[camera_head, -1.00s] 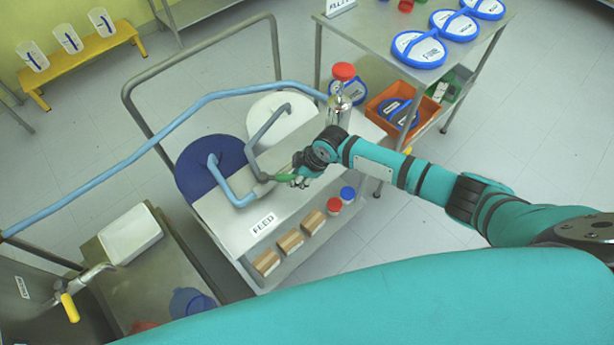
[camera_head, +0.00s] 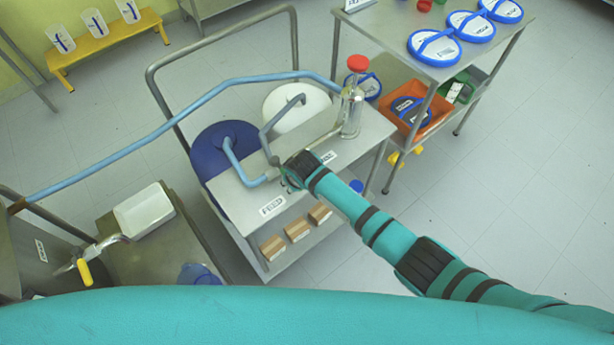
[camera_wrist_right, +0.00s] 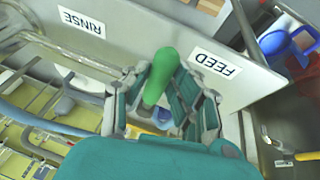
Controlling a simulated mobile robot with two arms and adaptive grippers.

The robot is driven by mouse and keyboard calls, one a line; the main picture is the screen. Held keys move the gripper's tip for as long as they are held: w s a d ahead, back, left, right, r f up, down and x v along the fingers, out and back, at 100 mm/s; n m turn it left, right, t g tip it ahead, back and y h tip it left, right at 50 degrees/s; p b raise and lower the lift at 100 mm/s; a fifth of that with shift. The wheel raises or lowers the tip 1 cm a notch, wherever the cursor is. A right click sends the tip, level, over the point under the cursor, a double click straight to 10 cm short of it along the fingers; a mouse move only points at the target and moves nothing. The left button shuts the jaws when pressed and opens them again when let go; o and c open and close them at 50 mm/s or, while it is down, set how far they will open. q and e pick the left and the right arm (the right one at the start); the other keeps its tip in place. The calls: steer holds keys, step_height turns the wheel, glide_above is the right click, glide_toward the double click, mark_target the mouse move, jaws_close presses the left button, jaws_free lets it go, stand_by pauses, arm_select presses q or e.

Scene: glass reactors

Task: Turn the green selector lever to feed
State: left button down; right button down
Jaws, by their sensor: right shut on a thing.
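The green selector lever (camera_wrist_right: 160,75) shows in the right wrist view between the fingers of my right gripper (camera_wrist_right: 160,100), which is shut on it. The lever's rounded end lies between the RINSE label (camera_wrist_right: 82,22) and the FEED label (camera_wrist_right: 215,63), nearer FEED. In the head view my right gripper (camera_head: 290,179) is at the pipe junction on the steel cart top (camera_head: 235,195), and it and the arm mostly hide the lever. The FEED label (camera_head: 271,206) is just in front and left of the gripper; the other label (camera_head: 326,158) is to its right. My left gripper is not in view.
A glass bottle with a red top (camera_head: 352,100) stands at the cart's right end. Blue pipe (camera_head: 150,130) runs across to the left. A blue drum (camera_head: 215,140) and white drum (camera_head: 285,100) sit behind. A side table (camera_head: 400,20) and orange crate (camera_head: 428,125) are at right.

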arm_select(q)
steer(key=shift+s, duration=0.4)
arm_select(e)
steer(key=shift+s+a+m, duration=0.1)
steer(key=shift+a+m, duration=0.1)
steer(key=shift+m, duration=0.1)
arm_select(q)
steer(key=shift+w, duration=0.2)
arm_select(e)
steer(key=c, duration=1.1)
jaws_free()
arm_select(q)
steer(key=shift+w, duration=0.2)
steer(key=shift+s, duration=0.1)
arm_select(e)
steer(key=v, duration=1.2)
steer(key=shift+a, duration=0.1)
